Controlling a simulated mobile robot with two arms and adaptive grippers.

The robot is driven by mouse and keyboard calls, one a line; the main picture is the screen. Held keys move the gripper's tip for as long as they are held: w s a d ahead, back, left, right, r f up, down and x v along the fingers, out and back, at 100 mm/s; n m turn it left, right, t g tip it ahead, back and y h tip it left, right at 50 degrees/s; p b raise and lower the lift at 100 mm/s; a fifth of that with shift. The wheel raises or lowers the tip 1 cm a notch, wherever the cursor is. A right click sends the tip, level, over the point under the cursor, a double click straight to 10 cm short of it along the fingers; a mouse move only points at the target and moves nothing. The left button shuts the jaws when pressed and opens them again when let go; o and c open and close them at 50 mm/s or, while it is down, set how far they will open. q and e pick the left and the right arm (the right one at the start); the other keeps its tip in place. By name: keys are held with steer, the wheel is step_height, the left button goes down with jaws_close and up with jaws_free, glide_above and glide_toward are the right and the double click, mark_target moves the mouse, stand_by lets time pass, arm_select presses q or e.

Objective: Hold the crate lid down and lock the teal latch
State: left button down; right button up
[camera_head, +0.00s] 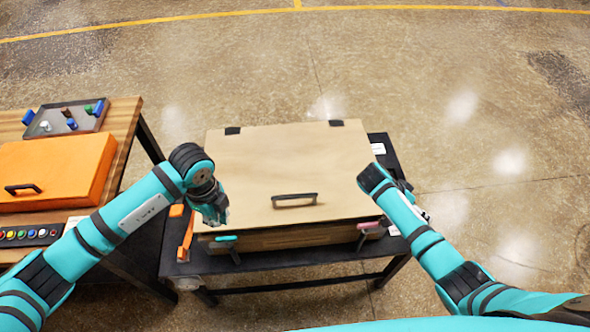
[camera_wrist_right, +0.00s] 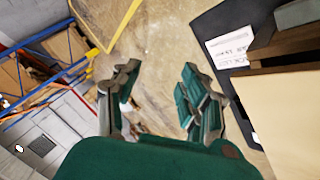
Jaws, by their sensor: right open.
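The wooden crate (camera_head: 295,238) stands on a black table, with its tan lid (camera_head: 265,165) lying over it. I cannot tell if a small gap remains under the lid. A black handle (camera_head: 294,198) is on the lid. The teal latch (camera_head: 227,240) is on the crate's front left and a pink latch (camera_head: 369,227) on its front right. My left gripper (camera_head: 214,210) points down at the lid's front left corner, above the teal latch; its fingers are too dark to read. My right gripper (camera_wrist_right: 158,98) is open and empty, to the right of the crate.
A wooden bench at left carries an orange case (camera_head: 60,165), a tray of small parts (camera_head: 68,118) and a button panel (camera_head: 28,235). An orange item (camera_head: 186,235) lies on the black table left of the crate. Open floor (camera_head: 480,110) lies behind and right.

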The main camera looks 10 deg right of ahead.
steer(key=w+a+r+m+t+y, duration=0.1)
steer(key=w+a+r+m+y, duration=0.15)
steer(key=a, duration=0.35)
steer(key=w+a+r+m+y, duration=0.1)
steer(key=w+a, duration=0.2)
steer(key=a, duration=0.4)
steer(key=w+a+r+m+t+y, duration=0.1)
steer(key=w+a+y, duration=0.15)
steer(key=a, duration=0.35)
steer(key=m+y, duration=0.3)
glide_toward(294, 195)
arm_select(q)
steer(key=shift+a, duration=0.1)
arm_select(e)
step_height(294, 195, down, 10)
steer(key=shift+s+d+f, duration=0.1)
steer(key=shift+f, duration=0.05)
steer(key=shift+c, duration=0.2)
jaws_close()
